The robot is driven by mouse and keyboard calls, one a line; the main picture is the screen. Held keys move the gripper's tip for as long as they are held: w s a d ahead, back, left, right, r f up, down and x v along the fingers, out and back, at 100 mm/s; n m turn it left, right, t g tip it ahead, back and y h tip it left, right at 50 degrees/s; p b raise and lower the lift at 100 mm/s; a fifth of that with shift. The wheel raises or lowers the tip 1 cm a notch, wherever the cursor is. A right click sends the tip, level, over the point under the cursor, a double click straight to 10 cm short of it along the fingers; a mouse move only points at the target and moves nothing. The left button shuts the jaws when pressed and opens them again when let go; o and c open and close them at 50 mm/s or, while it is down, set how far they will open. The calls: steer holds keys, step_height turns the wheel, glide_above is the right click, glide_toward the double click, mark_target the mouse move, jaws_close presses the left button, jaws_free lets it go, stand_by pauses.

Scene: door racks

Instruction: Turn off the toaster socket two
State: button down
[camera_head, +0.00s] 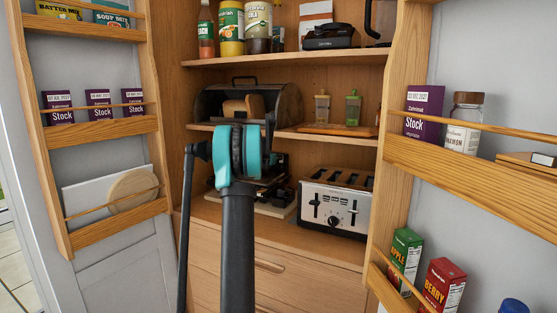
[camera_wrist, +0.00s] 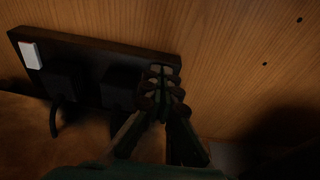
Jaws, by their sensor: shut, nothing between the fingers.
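In the wrist view a dark socket panel (camera_wrist: 100,50) is fixed to the wooden back wall. A white switch (camera_wrist: 30,55) shows at its left end. Two dark plugs, a left one (camera_wrist: 62,80) and a right one (camera_wrist: 120,93), sit in the panel. My gripper (camera_wrist: 162,88) is shut and empty, its fingertips over the panel's right end. They hide whatever is there, and I cannot tell whether they touch it. In the head view the toaster (camera_head: 345,216) stands on the lower shelf, right of my arm, which hides the gripper and socket panel.
The open doors carry racks, on the left (camera_head: 100,130) and right (camera_head: 470,180), close on both sides. A cable (camera_wrist: 54,120) hangs from the left plug.

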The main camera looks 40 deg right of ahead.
steer(key=v, duration=1.2)
steer(key=shift+a+f, duration=0.1)
steer(key=shift+a, duration=0.1)
steer(key=s+a+f+m+y, duration=0.2)
steer(key=s+a+f+m, duration=0.25)
steer(key=a, duration=0.45)
steer(key=s+a+f+m+y, duration=0.25)
steer(key=a+f+m, duration=0.2)
steer(key=a, duration=0.45)
steer(key=s+a+f+m+y, duration=0.2)
steer(key=s+a+f+m, duration=0.3)
steer(key=a, duration=0.5)
steer(key=s+a+f+m+y, duration=0.2)
steer(key=s+a+f+m, duration=0.1)
steer(key=s+a+f, duration=0.2)
steer(key=s+a+f+m+g+y, duration=0.1)
steer(key=s+a+f+m+y, duration=0.1)
steer(key=s+a+f, duration=0.4)
steer(key=s+a+f+m+g+y, duration=0.1)
steer(key=s+a+f+m+y, duration=0.2)
steer(key=a, duration=1.1)
steer(key=s+f+y, duration=0.1)
steer(key=s+f, duration=0.2)
steer(key=s, duration=0.3)
steer(key=shift+s+a+m, duration=0.3)
steer(key=shift+s+a, duration=0.1)
